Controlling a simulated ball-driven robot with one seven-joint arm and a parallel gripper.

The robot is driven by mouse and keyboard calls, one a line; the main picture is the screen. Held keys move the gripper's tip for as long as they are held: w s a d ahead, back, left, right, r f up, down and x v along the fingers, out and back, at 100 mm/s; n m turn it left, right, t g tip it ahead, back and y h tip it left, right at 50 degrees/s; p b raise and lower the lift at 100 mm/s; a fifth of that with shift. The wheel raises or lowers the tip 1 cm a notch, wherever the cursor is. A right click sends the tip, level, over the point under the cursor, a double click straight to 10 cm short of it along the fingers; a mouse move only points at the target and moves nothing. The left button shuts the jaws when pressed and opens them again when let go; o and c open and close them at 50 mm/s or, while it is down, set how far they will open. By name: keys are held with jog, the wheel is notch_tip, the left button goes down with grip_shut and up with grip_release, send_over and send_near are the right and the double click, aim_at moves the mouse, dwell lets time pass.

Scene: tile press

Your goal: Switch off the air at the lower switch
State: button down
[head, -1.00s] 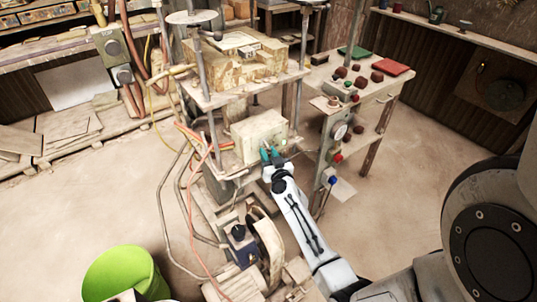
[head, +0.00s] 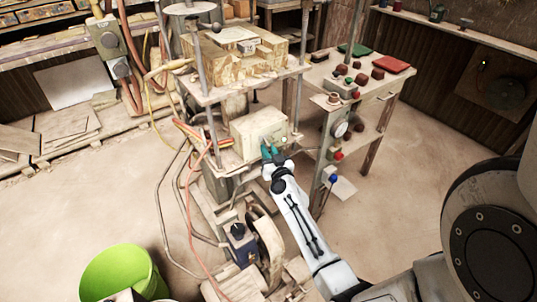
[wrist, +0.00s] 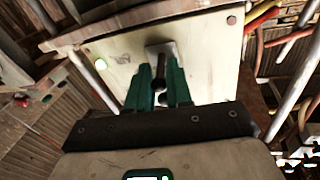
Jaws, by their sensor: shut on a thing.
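The lower switch sits on a cream box (head: 250,128) under the press table. In the wrist view the box's face (wrist: 205,60) fills the upper middle. The switch has a metal plate (wrist: 153,50) with a dark lever (wrist: 161,68) in front of it. My gripper (wrist: 158,80) has two green fingers, one on each side of the lever, closed on it. The gripper also shows at the box's front in the head view (head: 269,149). The lever's tip is partly hidden by the fingers.
Orange and red hoses (head: 190,132) run left of the box. A metal post (wrist: 92,80) stands close in the wrist view. A side table (head: 370,92) with red and green pads stands at right. A green bucket (head: 120,275) is at lower left. Floor at right is clear.

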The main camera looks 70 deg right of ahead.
notch_tip(320, 180, down, 4)
jog(key=m+t+h+b, duration=0.1)
jog(key=h+b, duration=0.1)
jog(key=b, duration=1)
jog(key=m+t+h+b, duration=0.1)
jog(key=h+b, duration=0.2)
jog(key=b, duration=0.9)
jog(key=m+t+h+b, duration=0.1)
jog(key=m+h+b, duration=0.1)
jog(key=b, duration=1)
jog(key=shift+w+a+r+t+h+b, duration=0.1)
jog(key=shift+a+r+t+h+b, duration=0.05)
jog(key=shift+r+t+h+b, duration=0.2)
jog(key=shift+f+b, duration=0.1)
jog(key=shift+b, duration=0.45)
jog(key=shift+r+m+h+b, duration=0.2)
jog(key=shift+m+h+b, duration=0.3)
jog(key=shift+b, duration=0.4)
jog(key=c, duration=1.4)
grip_release()
jog(key=shift+h, duration=0.25)
jog(key=shift+o, duration=0.2)
